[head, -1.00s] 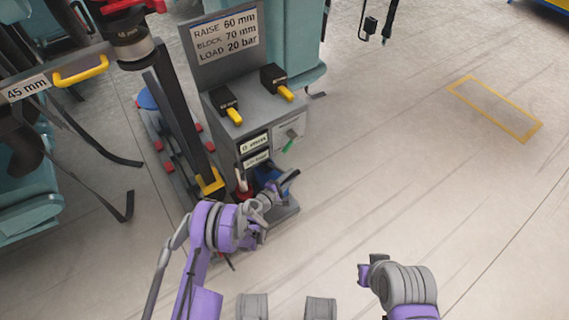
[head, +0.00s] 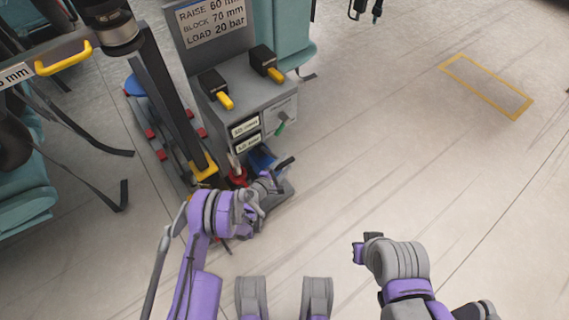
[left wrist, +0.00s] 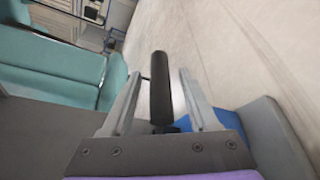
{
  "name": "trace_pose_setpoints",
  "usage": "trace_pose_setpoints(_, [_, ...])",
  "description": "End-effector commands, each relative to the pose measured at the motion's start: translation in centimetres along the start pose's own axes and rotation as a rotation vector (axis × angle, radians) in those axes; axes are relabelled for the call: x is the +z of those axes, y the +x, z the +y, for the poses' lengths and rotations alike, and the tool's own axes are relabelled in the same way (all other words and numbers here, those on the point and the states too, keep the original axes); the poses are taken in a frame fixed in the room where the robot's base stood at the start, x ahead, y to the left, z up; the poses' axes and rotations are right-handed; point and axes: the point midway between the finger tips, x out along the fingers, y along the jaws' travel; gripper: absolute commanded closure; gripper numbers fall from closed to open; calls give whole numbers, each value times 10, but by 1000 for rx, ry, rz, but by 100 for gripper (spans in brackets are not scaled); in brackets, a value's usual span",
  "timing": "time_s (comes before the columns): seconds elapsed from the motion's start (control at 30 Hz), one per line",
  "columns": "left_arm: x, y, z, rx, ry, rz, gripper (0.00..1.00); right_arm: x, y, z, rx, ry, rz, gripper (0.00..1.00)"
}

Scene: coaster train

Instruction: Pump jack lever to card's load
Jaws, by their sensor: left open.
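The card (head: 212,20) reads RAISE 60 mm, BLOCK 70 mm, LOAD 20 bar. It stands on a grey cabinet whose front has two small readouts (head: 246,126), too blurred to read surely. The jack lever's black grip (head: 284,163) is low in front of the cabinet, near a blue part (head: 262,160) and a red part (head: 238,176). My left gripper (head: 272,181) is at the lever. In the left wrist view the black grip (left wrist: 160,88) stands between my open fingers (left wrist: 158,100), with visible gaps beside it. My right gripper (head: 366,246) is away over bare floor; its jaws are unclear.
Teal seats (head: 28,200) are at left. Floor at right is clear.

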Motion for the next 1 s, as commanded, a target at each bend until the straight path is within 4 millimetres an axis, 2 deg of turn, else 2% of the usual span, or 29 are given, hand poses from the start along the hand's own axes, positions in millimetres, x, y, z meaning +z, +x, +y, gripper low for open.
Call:
trace_pose_setpoints(0.5, [0, -91, 2, 1, 0, 2, 40, -4, -18, 0, 0, 0, 0, 100])
trace_pose_setpoints(0.7, [0, -105, 1, 1, 0, 2, 40, -4, -23, 0, 0, 0, 0, 100])
trace_pose_setpoints(1.0, [0, -105, 0, 0, 0, 1, 40, -4, -22, 0, 0, 0, 0, 100])
